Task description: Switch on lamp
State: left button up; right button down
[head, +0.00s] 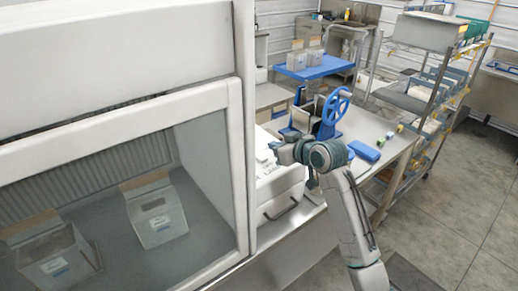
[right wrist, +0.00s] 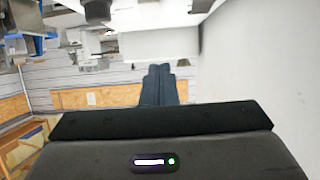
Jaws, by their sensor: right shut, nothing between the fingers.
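No lamp or lamp switch can be made out in either view. A large white cabinet (head: 110,42) with a glass front fills the left of the head view. My right gripper (head: 274,151) is just right of the cabinet's front corner post (head: 244,125), above a white box-like unit, with an apparent gap to the post. Its fingers (right wrist: 158,86) show shut and empty in the right wrist view, beside a plain pale wall surface (right wrist: 270,70). My left gripper is not in view.
Behind the glass stand two clear-fronted bins (head: 155,215). The white unit (head: 283,190) has a front handle. A blue handwheel device (head: 336,107) and a blue block (head: 364,151) are on the bench beyond my arm. A shelf rack (head: 425,100) stands right; floor is open at lower right.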

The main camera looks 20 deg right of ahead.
jog(key=p, duration=0.3)
send_over(259, 158)
jog(key=s, duration=0.2)
jog(key=shift+d+f, duration=0.15)
jog(key=shift+f, duration=0.4)
jog(key=shift+d+f, duration=0.15)
jog(key=shift+f, duration=0.35)
jog(key=f, duration=0.1)
jog(key=w+f+p, duration=0.1)
jog(key=f, duration=0.1)
jog(key=shift+w+a+f, duration=0.15)
jog(key=shift+w+a, duration=0.1)
jog(key=shift+w, duration=0.1)
jog(key=shift+w+f+p, duration=0.1)
jog(key=shift+f+p, duration=0.3)
jog(key=shift+f, duration=0.15)
jog(key=shift+a, duration=0.1)
jog(key=shift+w, duration=0.1)
